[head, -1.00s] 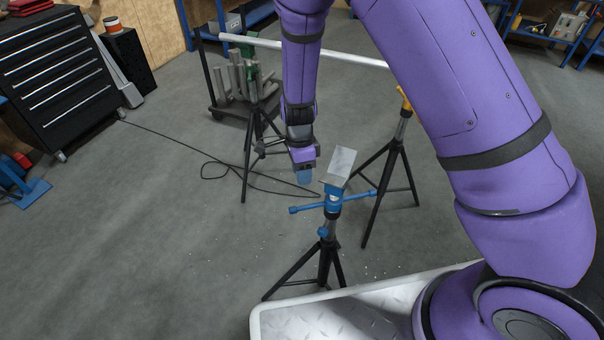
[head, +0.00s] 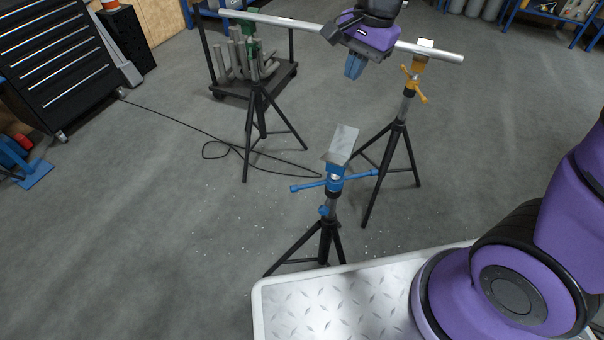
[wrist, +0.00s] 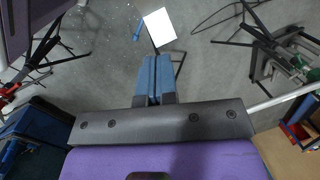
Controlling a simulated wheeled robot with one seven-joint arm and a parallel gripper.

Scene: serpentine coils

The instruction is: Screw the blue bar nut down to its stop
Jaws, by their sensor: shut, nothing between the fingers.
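The blue bar nut (head: 308,184) sits on the near stand, its bar lying roughly level, just below a tilted grey metal plate (head: 342,143). How far it is screwed down cannot be told. In the wrist view one blue bar end (wrist: 138,31) shows beside the pale plate (wrist: 160,27), which hides the rest. My gripper (head: 354,67) is above and behind the stand in the head view, well apart from the nut. Its blue fingers are together and empty, as the wrist view also shows (wrist: 155,80).
A second stand with an orange bar nut (head: 415,84) stands behind right. A long pipe (head: 300,25) runs across the back, near my gripper in the picture. A trolley (head: 280,78) holds several grey pipes. A black cable (head: 180,127) lies on the floor. Open floor is at left.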

